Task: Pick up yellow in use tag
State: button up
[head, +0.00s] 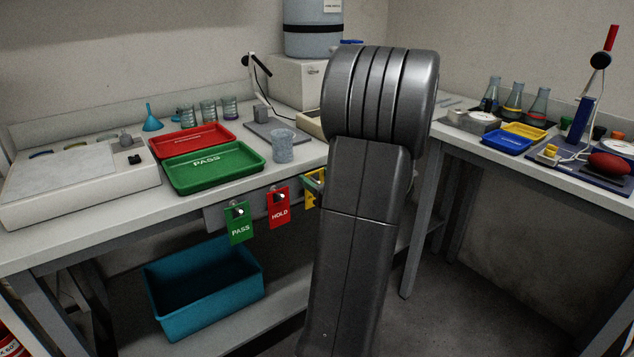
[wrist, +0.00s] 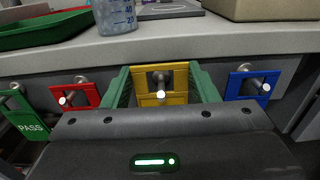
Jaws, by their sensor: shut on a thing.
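The yellow tag (wrist: 160,83) hangs on a peg at the bench's front edge in the wrist view, with the peg through its opening. My gripper (wrist: 162,88) has its green fingers on the left and right sides of the yellow tag and is shut on it. The tag's lower part is hidden behind the gripper body. In the head view, a small part of the yellow tag (head: 311,193) shows left of my arm, which hides the rest.
A red HOLD tag (head: 279,208) and a green PASS tag (head: 239,224) hang to the left. A blue tag (wrist: 251,86) hangs to the right. A beaker (head: 283,146) and a green tray (head: 214,168) stand above on the bench. A teal bin (head: 205,290) sits below.

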jog(key=p+v, duration=0.2)
jog(key=v, duration=1.5)
jog(key=shift+s+d+p, duration=0.25)
jog(key=shift+s+p, duration=0.05)
